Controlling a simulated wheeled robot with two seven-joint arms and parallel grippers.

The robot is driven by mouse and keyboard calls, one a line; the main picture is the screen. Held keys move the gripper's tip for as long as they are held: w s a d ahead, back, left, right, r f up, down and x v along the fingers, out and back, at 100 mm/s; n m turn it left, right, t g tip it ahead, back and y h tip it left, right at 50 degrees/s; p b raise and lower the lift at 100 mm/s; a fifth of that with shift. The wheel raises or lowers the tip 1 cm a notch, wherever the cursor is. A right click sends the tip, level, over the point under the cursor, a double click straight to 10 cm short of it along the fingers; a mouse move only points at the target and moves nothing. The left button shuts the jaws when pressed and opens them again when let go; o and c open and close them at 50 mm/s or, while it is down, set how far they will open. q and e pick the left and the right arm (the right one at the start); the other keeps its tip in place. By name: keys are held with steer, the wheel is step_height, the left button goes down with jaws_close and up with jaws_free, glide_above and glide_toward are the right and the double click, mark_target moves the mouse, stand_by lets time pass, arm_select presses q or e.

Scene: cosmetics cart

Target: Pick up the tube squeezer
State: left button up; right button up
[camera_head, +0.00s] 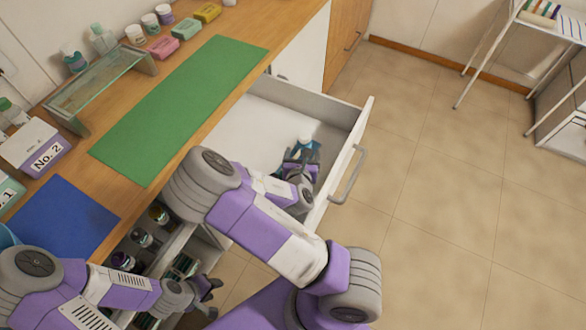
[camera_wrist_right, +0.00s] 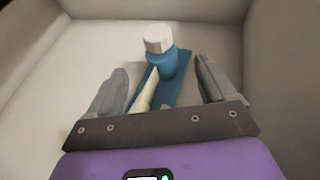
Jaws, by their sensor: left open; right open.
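In the right wrist view, a blue tube or bottle with a white cap (camera_wrist_right: 160,55) lies in the drawer, with a flat blue piece (camera_wrist_right: 178,93) and a cream stick-like part (camera_wrist_right: 146,90) beside or under it. These look like the tube squeezer and its tube, but I cannot tell where one ends. The white cap also shows in the head view (camera_head: 304,140). My right gripper (camera_wrist_right: 162,80) is open, its fingers either side of the blue and cream parts, not visibly touching them. My left gripper (camera_head: 210,287) is open and empty near the lower shelves.
The drawer (camera_head: 255,130) is pulled out, with walls around my right gripper and a handle (camera_head: 348,175) in front. The counter above holds a green mat (camera_head: 180,105), a blue mat (camera_head: 62,222), a glass stand (camera_head: 95,85) and a No. 2 box (camera_head: 35,148).

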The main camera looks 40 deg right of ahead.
mark_target(304, 143)
steer(key=shift+f, duration=0.65)
steer(key=shift+w+d+b, duration=0.35)
steer(key=shift+w+b, duration=0.15)
steer(key=shift+w+d+f+b, duration=0.25)
steer(key=shift+w+d+b, duration=0.15)
steer(key=shift+b, duration=0.1)
steer(key=b+x, duration=0.1)
steer(key=x, duration=0.4)
steer(key=shift+b, duration=0.3)
arm_select(q)
step_height(304, 143, down, 4)
steer(key=shift+f, duration=0.15)
arm_select(e)
steer(key=shift+r, duration=0.1)
steer(key=c, duration=1.4)
